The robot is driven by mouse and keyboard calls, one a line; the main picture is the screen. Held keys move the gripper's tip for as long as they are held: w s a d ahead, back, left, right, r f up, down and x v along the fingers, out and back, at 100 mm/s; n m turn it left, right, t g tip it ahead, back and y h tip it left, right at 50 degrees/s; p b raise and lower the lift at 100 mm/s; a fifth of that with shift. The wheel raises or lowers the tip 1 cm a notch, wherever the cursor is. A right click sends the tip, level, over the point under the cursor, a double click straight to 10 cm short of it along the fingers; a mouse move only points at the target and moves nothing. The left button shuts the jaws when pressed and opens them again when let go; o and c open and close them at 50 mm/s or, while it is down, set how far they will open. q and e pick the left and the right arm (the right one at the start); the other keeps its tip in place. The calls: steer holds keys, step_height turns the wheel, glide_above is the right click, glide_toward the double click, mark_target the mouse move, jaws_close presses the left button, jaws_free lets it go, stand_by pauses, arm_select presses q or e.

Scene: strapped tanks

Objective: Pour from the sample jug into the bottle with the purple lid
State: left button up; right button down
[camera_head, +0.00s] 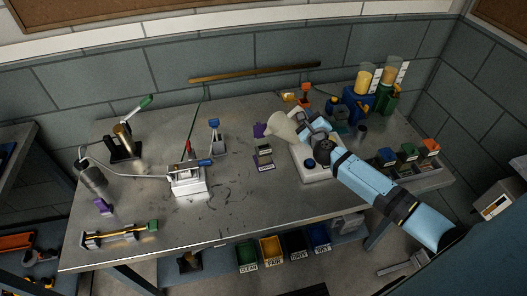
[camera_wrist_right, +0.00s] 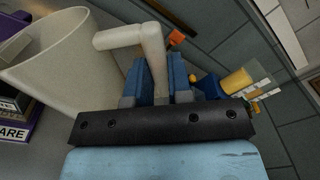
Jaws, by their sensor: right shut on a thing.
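The sample jug (camera_head: 284,127) is a cream, wide-mouthed vessel held above the right half of the table. It looks tilted toward the left. My right gripper (camera_head: 318,127) is shut on its handle; in the right wrist view the blue fingers (camera_wrist_right: 160,82) close around the handle (camera_wrist_right: 150,45), with the jug body (camera_wrist_right: 60,62) at left. A purple shape (camera_head: 259,130) shows just left of the jug, partly hidden; I cannot tell if it is the bottle's lid. The bottle itself and the jug's contents cannot be made out. My left gripper is out of view.
A white device (camera_head: 318,172) stands under my right arm. Blue and green holders (camera_head: 386,98) stand at the back right, and several coloured blocks (camera_head: 409,152) at right. The table's middle front is clear.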

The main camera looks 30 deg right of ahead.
stand_by(0.5)
steer(key=shift+w+a+r+n+p, duration=0.1)
steer(key=shift+a+r+n+p, duration=0.1)
steer(key=shift+r+p, duration=0.3)
steer(key=shift+a+r+n+p, duration=0.1)
steer(key=shift+r+n+p, duration=0.15)
steer(key=shift+p, duration=0.4)
steer(key=shift+f, duration=0.1)
stand_by(0.4)
stand_by(0.8)
stand_by(2.0)
